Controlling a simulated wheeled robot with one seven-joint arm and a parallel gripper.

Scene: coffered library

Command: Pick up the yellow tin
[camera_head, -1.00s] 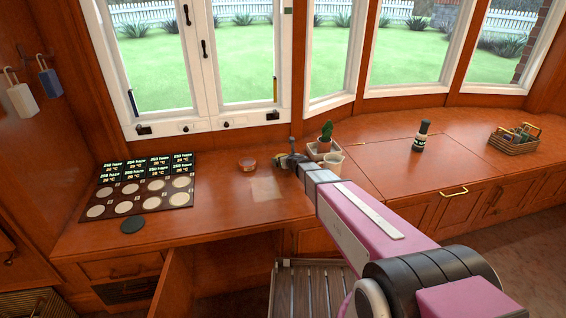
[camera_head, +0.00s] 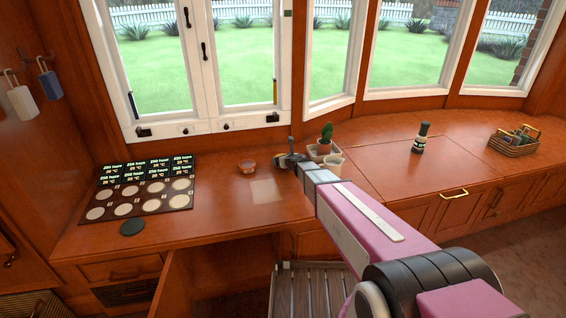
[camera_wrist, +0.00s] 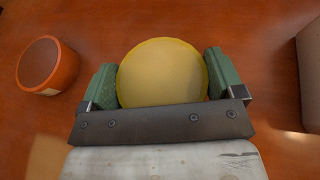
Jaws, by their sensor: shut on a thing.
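The yellow tin (camera_wrist: 162,72) shows in the wrist view as a round, pale yellow lid with a brighter yellow rim. My gripper (camera_wrist: 162,75) has one green finger on each side of the tin and is shut on it. The gripper's dark bar hides the tin's near edge. In the head view my gripper (camera_head: 285,160) is at the desk, beside the planter, and the tin cannot be made out there. Whether the tin touches the wood or is held just above it, I cannot tell.
A small orange tub (camera_head: 247,167) stands left of my gripper; it also shows in the wrist view (camera_wrist: 47,66). A planter with a cactus (camera_head: 325,142) and a pale cup (camera_head: 333,165) are close on the right. A dark board with discs (camera_head: 140,190) lies at left.

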